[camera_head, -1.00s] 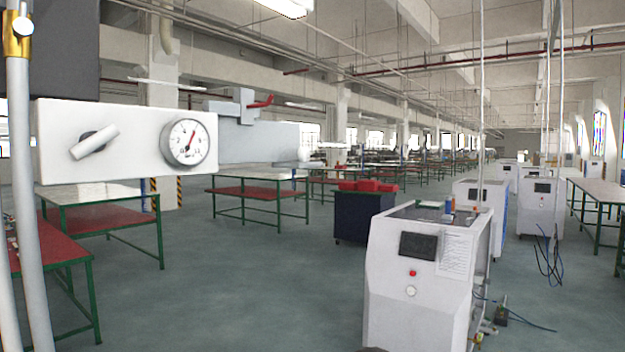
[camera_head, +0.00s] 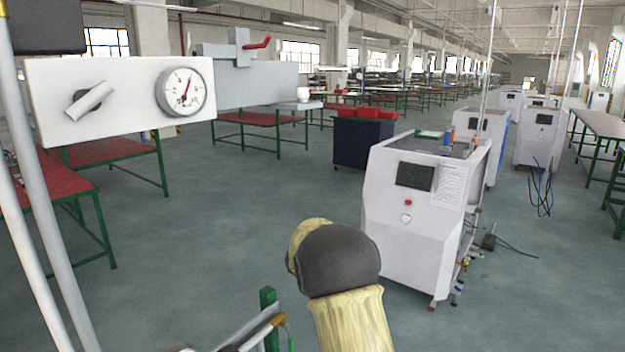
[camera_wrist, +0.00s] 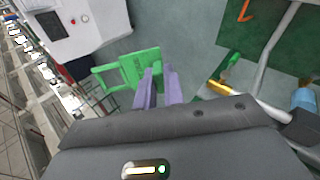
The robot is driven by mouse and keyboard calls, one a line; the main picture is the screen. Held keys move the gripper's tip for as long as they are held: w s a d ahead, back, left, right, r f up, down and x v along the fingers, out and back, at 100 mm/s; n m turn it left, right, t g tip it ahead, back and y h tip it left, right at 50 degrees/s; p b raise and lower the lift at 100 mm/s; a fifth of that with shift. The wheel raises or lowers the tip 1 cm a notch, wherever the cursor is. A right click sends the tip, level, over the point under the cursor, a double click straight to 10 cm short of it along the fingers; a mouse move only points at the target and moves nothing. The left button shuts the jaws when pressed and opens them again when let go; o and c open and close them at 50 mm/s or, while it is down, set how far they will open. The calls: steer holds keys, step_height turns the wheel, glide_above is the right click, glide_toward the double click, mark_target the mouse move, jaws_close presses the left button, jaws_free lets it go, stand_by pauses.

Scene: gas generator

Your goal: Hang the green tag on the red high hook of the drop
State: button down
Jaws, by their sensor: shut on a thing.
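The green tag (camera_wrist: 140,66) is a flat green plate with an open rectangular loop on its left side in the wrist view. My gripper (camera_wrist: 161,78) is shut on it, with two purple fingers at its lower right edge. The tag hangs clear over the floor. In the head view a red hook (camera_head: 258,43) sticks out from a grey block on a grey panel, upper left. An orange-red hook-like piece (camera_wrist: 245,10) shows on a dark green surface in the wrist view; I cannot tell which hook it is. My gripper and the tag are not visible in the head view.
A white panel with a pressure gauge (camera_head: 185,92) and a lever stands left of the red hook. Grey pipes (camera_head: 50,230) run along the left edge. A white machine (camera_head: 420,210) stands at right. A pipe with a brass fitting (camera_wrist: 220,88) is right of my fingers.

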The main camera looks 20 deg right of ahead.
steer(key=r+n+t, duration=0.1)
steer(key=r, duration=0.1)
steer(key=r+n+t, duration=0.1)
steer(key=r, duration=0.2)
steer(key=w+r+n+t+p, duration=0.1)
steer(key=r, duration=0.2)
steer(key=shift+a+r+y, duration=0.2)
steer(key=shift+r+y, duration=0.05)
steer(key=shift+y, duration=0.15)
step_height(320, 180, up, 25)
steer(key=s+a+n+t+y+p, duration=0.2)
steer(key=n+t+y+p, duration=0.2)
steer(key=n+t+y, duration=0.25)
steer(key=s+a+r+n+t+y+p, duration=0.1)
steer(key=s+a+r+y, duration=0.1)
steer(key=r, duration=0.8)
steer(key=s+a+r+n+t+y+p, duration=0.1)
steer(key=s+r+n+y+p, duration=0.1)
steer(key=s+r+y, duration=0.2)
steer(key=s+r, duration=0.3)
steer(key=r, duration=0.3)
steer(key=shift+s+a+t, duration=0.2)
steer(key=shift+a+t, duration=0.15)
steer(key=shift+a, duration=0.05)
steer(key=shift+s+n+y, duration=0.15)
steer(key=shift+n+y, duration=0.1)
